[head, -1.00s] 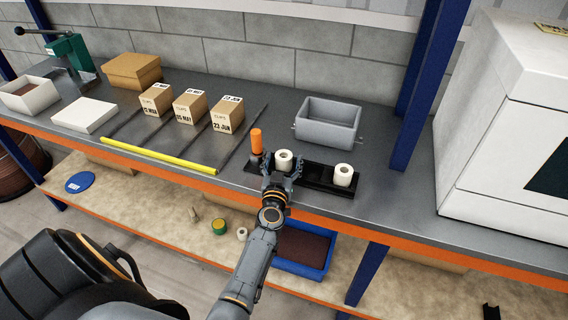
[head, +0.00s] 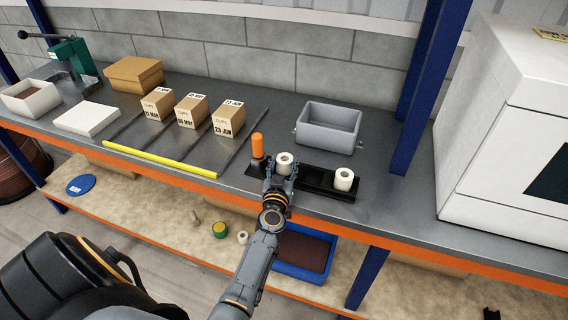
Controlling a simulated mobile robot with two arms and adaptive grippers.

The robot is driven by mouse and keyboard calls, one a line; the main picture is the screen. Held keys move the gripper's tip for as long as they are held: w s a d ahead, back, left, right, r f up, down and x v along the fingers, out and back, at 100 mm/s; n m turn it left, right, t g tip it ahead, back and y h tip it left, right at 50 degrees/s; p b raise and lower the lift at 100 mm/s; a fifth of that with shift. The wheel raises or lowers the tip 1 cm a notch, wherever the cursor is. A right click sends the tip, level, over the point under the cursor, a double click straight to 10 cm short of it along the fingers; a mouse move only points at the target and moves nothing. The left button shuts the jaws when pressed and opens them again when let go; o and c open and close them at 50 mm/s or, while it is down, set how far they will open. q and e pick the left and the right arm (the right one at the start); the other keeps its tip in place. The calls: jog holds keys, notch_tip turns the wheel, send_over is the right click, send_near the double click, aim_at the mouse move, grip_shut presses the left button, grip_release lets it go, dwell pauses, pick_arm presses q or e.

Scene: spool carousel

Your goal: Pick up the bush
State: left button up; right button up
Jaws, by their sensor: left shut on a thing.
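A white ring-shaped bush (head: 285,160) stands upright at the black rack (head: 314,182) near the bench's front edge. My left gripper (head: 283,176) reaches in from the front and is shut on this bush, with its fingers covering the lower part. I cannot tell whether the bush still touches the rack. A second, similar white bush (head: 344,178) stands at the right end of the rack, clear of the gripper. My right gripper is not in view.
An orange cylinder (head: 257,145) stands close left of the gripper. A grey bin (head: 329,128) is behind the rack. A yellow bar (head: 160,160) lies along the front edge, with several cardboard boxes (head: 191,111) behind. A blue post (head: 420,95) rises at right.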

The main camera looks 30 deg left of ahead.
aim_at(283, 154)
pick_arm(q)
jog(key=shift+r+p, duration=0.35)
jog(key=shift+r, duration=0.2)
notch_tip(283, 154, up, 3)
jog(key=p, duration=0.3)
jog(key=shift+s+f, duration=0.1)
jog(key=shift+s, duration=0.05)
jog(key=s+a+r+p, duration=0.2)
jog(key=s+r+p, duration=0.6)
jog(key=s, duration=0.5)
jog(key=shift+s+r+p, duration=0.3)
jog(key=shift+r+p, duration=0.1)
jog(key=shift+p, duration=0.2)
